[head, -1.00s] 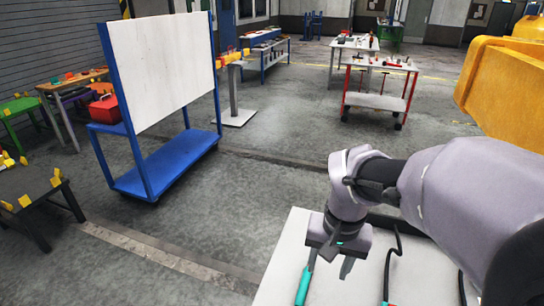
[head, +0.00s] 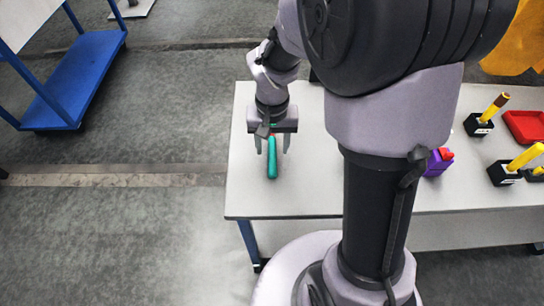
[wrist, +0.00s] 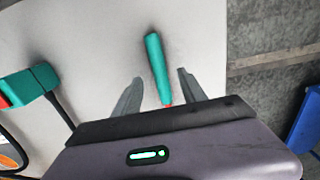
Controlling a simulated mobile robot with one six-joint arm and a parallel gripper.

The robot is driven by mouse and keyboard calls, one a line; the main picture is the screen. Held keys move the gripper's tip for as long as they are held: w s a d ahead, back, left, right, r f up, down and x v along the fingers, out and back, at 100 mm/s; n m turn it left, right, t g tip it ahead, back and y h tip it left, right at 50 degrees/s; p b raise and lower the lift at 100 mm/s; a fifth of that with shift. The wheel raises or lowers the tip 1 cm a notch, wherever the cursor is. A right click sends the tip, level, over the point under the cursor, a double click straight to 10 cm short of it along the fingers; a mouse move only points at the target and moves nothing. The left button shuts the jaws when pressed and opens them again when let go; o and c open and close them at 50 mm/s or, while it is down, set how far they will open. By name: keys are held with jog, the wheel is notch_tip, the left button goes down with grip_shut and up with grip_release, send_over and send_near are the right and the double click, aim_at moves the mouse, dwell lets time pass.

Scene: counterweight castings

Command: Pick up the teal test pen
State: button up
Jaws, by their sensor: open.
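The teal test pen (head: 272,172) lies on the white table top near its left end, with its red tip toward my gripper. My gripper (head: 272,150) is open, pointing down over the tip end of the pen. In the wrist view the pen (wrist: 157,62) lies between the two fingers of my gripper (wrist: 160,78), with a gap on both sides, and its blunt end extends past the fingertips. I cannot tell how high the fingers are above the table.
Yellow-handled tools in black holders (head: 485,120), a red tray (head: 525,126) and a purple block (head: 438,164) stand at right. A blue cart (head: 75,75) stands at left.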

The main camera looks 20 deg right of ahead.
aim_at(272, 154)
notch_tip(272, 154, down, 3)
jog(key=shift+f+b, duration=0.1)
jog(key=shift+b, duration=0.3)
jog(key=shift+r, duration=0.2)
jog(key=shift+c, duration=0.4)
grip_shut()
